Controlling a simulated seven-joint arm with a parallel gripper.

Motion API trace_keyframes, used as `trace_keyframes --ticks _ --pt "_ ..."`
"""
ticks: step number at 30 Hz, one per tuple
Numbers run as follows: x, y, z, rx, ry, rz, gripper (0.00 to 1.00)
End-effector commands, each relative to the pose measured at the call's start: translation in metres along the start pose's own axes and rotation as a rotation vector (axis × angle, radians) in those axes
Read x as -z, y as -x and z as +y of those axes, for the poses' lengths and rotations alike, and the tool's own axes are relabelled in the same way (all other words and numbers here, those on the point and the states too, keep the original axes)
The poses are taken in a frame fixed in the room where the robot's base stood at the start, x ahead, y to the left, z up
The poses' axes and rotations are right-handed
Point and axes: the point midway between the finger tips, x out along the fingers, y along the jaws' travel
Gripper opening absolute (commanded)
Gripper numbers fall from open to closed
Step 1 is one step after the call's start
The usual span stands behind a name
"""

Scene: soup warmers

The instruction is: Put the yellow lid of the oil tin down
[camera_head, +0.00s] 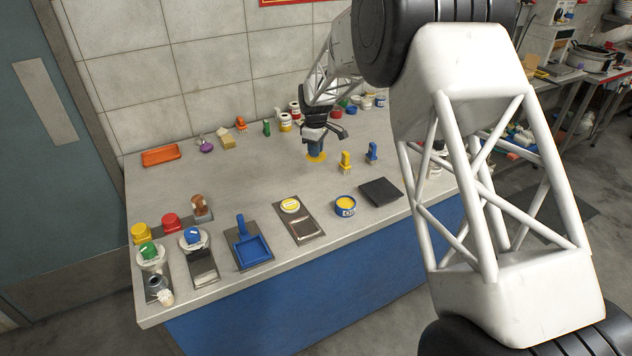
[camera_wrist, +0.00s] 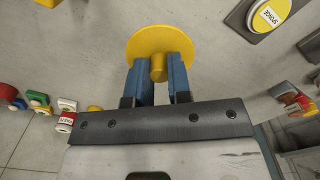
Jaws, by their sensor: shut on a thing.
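The yellow lid (camera_head: 316,158) is a flat disc with a round knob, over the back middle of the grey counter. In the wrist view the lid (camera_wrist: 150,42) sits at the fingertips. My gripper (camera_head: 316,146) points down, its blue fingers shut on the lid's knob; the fingers (camera_wrist: 159,72) lie on both sides of it. The lid is at or just above the counter; I cannot tell if it touches. A blue tin with yellow contents (camera_head: 346,213), apparently the oil tin, stands open near the front edge, apart from the lid.
A yellow brush (camera_head: 346,162) and a blue brush (camera_head: 372,152) stand right of the lid. A dark square plate (camera_head: 380,191) lies beside the tin. A blue tray (camera_head: 250,250) and several warmers line the front. Jars (camera_head: 285,123) stand behind. The counter left of the lid is clear.

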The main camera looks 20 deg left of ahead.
Motion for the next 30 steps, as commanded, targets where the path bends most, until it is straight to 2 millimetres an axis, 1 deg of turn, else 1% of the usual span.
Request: trace_keyframes --ticks 5,8,15,18,21,30 --pt "0.0 -0.005 0.0 0.001 0.0 -0.001 0.0" --pt "0.0 -0.015 0.0 0.001 0.0 -0.001 0.0" --pt "0.0 -0.048 0.0 0.001 0.0 -0.001 0.0" --pt "0.0 -0.057 0.0 0.001 0.0 -0.001 0.0" --pt "0.0 -0.062 0.0 0.0 0.0 0.0 0.0" --pt "0.0 -0.063 0.0 0.0 0.0 0.0 0.0"
